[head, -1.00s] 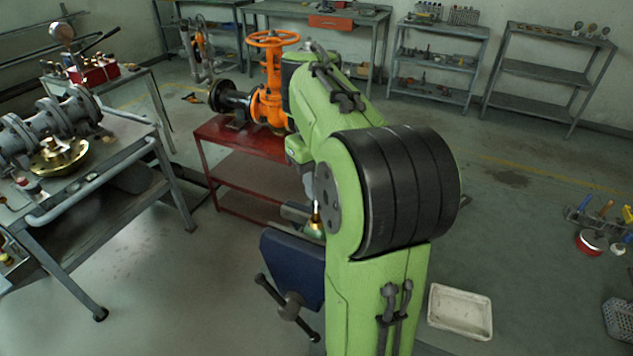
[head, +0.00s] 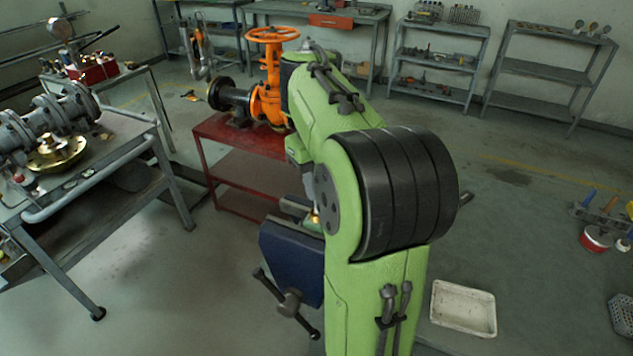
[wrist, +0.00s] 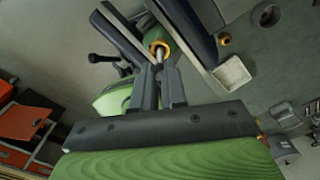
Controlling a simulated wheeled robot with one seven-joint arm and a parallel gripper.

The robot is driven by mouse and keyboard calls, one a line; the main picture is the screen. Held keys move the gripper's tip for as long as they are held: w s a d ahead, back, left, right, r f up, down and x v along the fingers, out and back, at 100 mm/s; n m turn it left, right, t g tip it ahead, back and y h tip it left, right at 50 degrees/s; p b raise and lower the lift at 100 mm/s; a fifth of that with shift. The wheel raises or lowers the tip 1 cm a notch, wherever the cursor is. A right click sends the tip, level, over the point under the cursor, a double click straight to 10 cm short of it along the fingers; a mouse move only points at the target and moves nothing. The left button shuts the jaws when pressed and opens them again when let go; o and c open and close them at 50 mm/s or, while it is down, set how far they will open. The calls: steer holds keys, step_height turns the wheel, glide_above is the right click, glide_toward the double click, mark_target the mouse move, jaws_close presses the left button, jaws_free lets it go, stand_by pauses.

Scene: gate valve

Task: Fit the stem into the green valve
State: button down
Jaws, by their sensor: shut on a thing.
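In the wrist view my gripper (wrist: 160,72) is shut on the stem, a thin bright rod (wrist: 159,56) between its fingertips. A brass ring (wrist: 157,45) is around or just beyond the rod's far end, on the green valve (wrist: 160,33). The valve sits between the dark jaws of a vise (wrist: 124,35). I cannot tell how deep the rod is in the valve. My arm hides most of the valve and my fingertips.
A red table (head: 220,135) bears an orange gate valve (head: 270,95) behind my arm. A grey bench (head: 80,200) with pipe parts is at the left. A white tray (head: 463,308) lies on the floor at the right. Shelves line the back wall.

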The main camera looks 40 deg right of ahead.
steer(key=shift+f+b, duration=1.55)
steer(key=shift+b, duration=0.1)
steer(key=c, duration=1.1)
jaws_free()
step_height(320, 180, up, 16)
steer(key=p, duration=1.3)
